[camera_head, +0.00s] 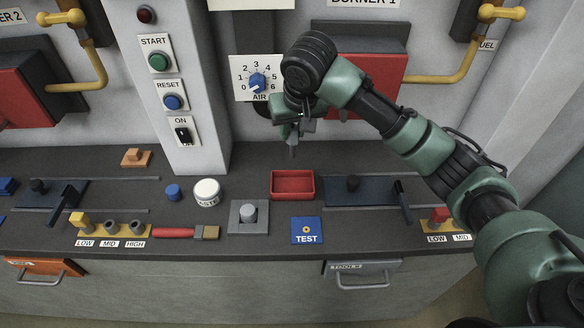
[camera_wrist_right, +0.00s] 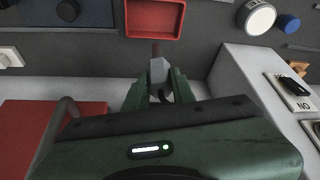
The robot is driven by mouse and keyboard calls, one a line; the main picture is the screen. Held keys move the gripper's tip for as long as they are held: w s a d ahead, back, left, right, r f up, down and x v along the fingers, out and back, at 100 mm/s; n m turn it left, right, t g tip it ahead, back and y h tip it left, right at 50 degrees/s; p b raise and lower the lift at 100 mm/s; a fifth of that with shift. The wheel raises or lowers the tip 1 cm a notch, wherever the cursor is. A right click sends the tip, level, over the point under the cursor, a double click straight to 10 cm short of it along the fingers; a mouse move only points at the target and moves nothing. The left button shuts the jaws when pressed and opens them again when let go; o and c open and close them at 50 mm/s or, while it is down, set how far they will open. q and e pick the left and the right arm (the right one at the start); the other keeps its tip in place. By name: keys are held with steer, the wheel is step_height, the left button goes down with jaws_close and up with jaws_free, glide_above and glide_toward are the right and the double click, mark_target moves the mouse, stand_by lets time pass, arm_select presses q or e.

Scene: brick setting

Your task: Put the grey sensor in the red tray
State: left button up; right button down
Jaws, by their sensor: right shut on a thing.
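The grey sensor (camera_wrist_right: 158,70), a small grey block with a narrow brownish tip, is gripped between the fingers of my right gripper (camera_wrist_right: 160,90) in the wrist view. In the head view my right gripper (camera_head: 291,128) hangs above the back of the bench, with the sensor's dark tip (camera_head: 293,151) pointing down. The red tray (camera_head: 293,197) lies on the bench just in front of and below the sensor; it looks empty. It also shows at the top of the wrist view (camera_wrist_right: 153,35). The sensor is apart from the tray. My left gripper is out of view.
A grey block with a round peg (camera_head: 248,215), a blue TEST pad (camera_head: 307,238) and a white jar (camera_head: 207,193) stand around the tray. A red-handled brush (camera_head: 172,233) lies at the front. Dark slide levers (camera_head: 354,183) lie to the right. The panel wall rises behind.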

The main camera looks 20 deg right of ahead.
step_height(320, 180, down, 12)
steer(key=shift+f+p, duration=0.2)
steer(key=shift+p, duration=0.5)
steer(key=c, duration=1.2)
jaws_free()
steer(key=shift+o, duration=0.2)
steer(key=b+v, duration=0.1)
steer(key=v, duration=1.1)
steer(key=shift+s, duration=0.1)
